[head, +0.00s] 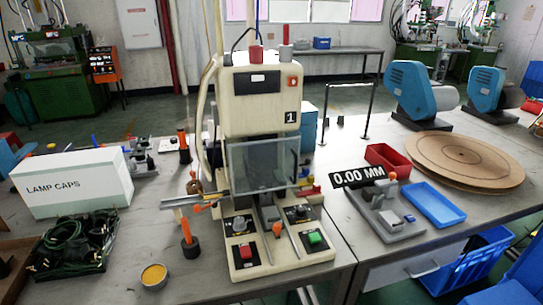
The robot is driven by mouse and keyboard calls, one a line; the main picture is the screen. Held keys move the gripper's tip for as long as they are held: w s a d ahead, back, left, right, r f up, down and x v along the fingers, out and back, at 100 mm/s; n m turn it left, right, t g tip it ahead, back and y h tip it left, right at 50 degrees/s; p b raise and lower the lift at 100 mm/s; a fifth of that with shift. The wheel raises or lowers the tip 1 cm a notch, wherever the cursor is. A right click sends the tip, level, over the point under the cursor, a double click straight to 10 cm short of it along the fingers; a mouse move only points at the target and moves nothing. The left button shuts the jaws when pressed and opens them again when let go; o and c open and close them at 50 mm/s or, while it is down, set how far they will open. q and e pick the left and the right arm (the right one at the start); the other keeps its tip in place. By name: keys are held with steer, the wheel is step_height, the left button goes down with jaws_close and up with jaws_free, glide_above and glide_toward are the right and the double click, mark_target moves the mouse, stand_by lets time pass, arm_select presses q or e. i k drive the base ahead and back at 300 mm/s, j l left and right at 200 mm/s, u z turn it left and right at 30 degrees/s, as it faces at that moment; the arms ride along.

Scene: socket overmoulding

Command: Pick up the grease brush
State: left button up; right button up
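No thing here can be named the grease brush for sure. An upright orange handle in a dark round base (190,246) stands on the bench, left of the moulding machine's front; it may be the brush in a holder. A similar black and orange upright piece (184,146) stands farther back. A small round tin with a yellow-orange top (153,276) sits near the front edge, left of the machine. Neither of my grippers is in view.
The cream moulding machine (262,110) stands mid-bench with a clear guard. A white LAMP CAPS box (72,182) and a black tray of dark cables (42,262) are at left. A gauge fixture (385,215), red tray (388,156) and blue tray (434,205) are at right.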

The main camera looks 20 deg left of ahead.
mark_target(185, 225)
steer(key=u, duration=1.2)
